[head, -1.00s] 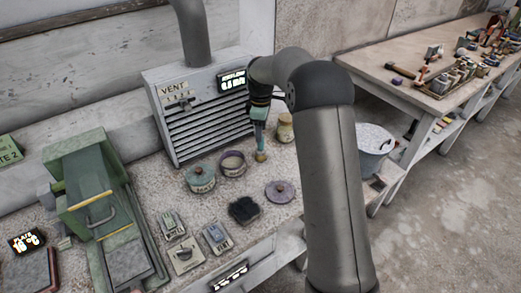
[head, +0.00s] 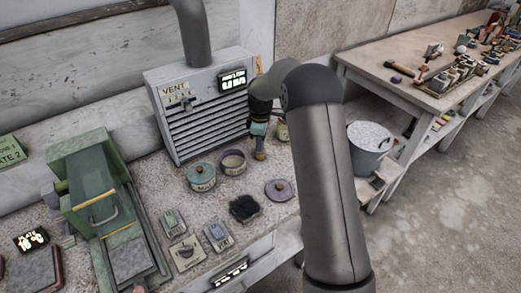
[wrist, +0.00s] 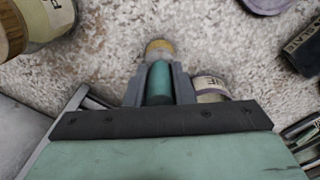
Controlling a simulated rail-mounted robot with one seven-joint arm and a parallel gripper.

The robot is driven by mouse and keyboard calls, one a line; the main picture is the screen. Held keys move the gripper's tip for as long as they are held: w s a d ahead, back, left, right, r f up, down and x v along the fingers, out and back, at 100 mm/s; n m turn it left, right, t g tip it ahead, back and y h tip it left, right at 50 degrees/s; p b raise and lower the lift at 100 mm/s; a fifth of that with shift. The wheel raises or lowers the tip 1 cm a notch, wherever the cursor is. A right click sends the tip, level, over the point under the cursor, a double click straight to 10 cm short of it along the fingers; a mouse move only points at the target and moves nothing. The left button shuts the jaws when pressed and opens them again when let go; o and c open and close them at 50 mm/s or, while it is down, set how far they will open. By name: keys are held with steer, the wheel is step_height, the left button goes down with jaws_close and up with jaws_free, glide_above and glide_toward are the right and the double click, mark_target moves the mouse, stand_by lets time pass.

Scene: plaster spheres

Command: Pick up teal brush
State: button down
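The teal brush (wrist: 160,82) stands upright on the speckled bench, its tan end (head: 260,154) down at the bench surface. In the wrist view its teal handle lies between the two grey fingers of my gripper (wrist: 159,88), with no clear gap on either side. In the head view my gripper (head: 259,131) is low around the brush and covers most of the handle. The brush's upper end is hidden by my gripper.
A vent unit (head: 205,105) stands close behind. A bucket (head: 369,150) stands to the right.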

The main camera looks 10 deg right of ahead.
steer(key=shift+r, duration=0.1)
steer(key=shift+r, duration=0.45)
step_height(320, 180, up, 2)
steer(key=shift+r+b, duration=0.2)
steer(key=shift+b, duration=0.2)
steer(key=s+a+r+b, duration=0.1)
steer(key=s+r+b, duration=0.1)
steer(key=s+r, duration=0.2)
steer(key=s+a+r+b, duration=0.1)
steer(key=s+r, duration=0.4)
steer(key=s, duration=0.5)
steer(key=shift+r+b, duration=0.3)
steer(key=shift+b, duration=0.15)
steer(key=shift+w+a, duration=0.1)
